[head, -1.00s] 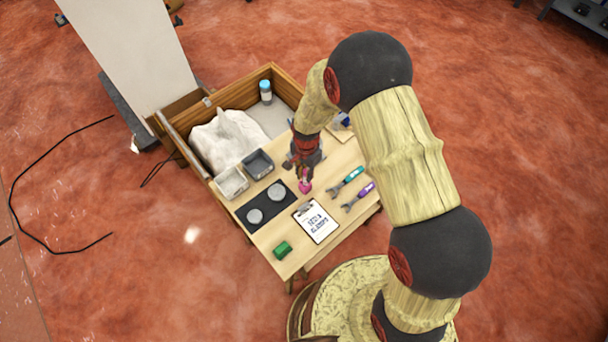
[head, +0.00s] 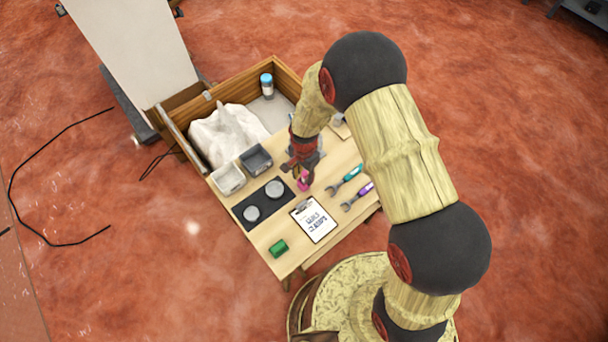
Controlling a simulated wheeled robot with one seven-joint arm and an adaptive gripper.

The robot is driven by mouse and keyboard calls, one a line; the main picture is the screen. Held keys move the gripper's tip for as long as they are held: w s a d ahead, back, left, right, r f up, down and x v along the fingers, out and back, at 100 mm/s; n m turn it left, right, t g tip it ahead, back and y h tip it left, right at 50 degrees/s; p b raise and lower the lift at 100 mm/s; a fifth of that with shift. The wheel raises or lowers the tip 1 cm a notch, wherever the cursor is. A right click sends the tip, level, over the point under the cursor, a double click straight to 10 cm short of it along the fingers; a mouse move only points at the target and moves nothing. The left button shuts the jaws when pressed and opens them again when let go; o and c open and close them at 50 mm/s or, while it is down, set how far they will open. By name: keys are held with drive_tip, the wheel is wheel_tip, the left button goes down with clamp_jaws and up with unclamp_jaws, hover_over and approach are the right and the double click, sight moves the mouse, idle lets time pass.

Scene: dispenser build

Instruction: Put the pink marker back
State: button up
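The pink marker (head: 303,182) shows in the head view as a small pink patch at the tips of my gripper (head: 305,182), above the right half of the wooden table. My gripper points down and partly covers the marker. The fingers are too small and too hidden to tell whether they are closed on it. I cannot tell whether the marker touches the table.
Near my gripper lie a clipboard (head: 315,221), a teal wrench (head: 346,178) and a purple wrench (head: 358,196). A black mat (head: 262,202) with two grey discs, two small bins (head: 229,179) and a green block (head: 278,248) are left. A wooden crate (head: 236,91) stands behind.

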drive_tip(key=d+r+n+t+p, duration=0.1)
drive_tip(key=d+r+n+p, duration=0.15)
drive_tip(key=r, duration=2.15)
drive_tip(key=s+d+r+n+t, duration=0.1)
drive_tip(key=s+d+r, duration=0.2)
drive_tip(key=r, duration=0.3)
drive_tip(key=s+d+r+n+t, duration=0.1)
drive_tip(key=s+d+r, duration=0.2)
drive_tip(key=r, duration=0.3)
drive_tip(key=s+d+r+n+t, duration=0.1)
drive_tip(key=s+d+r+n, duration=0.1)
drive_tip(key=s+r, duration=0.3)
drive_tip(key=s+d+r+n+t, duration=0.1)
drive_tip(key=s+d+r+n, duration=0.2)
drive_tip(key=s, duration=0.6)
drive_tip(key=shift+d+r+t+b, duration=0.3)
drive_tip(key=shift+d+r+b, duration=0.1)
drive_tip(key=shift+r, duration=0.45)
wheel_tip(320, 180, down, 8)
drive_tip(key=b, duration=0.7)
drive_tip(key=shift+r+b, duration=0.2)
drive_tip(key=shift+b, duration=0.1)
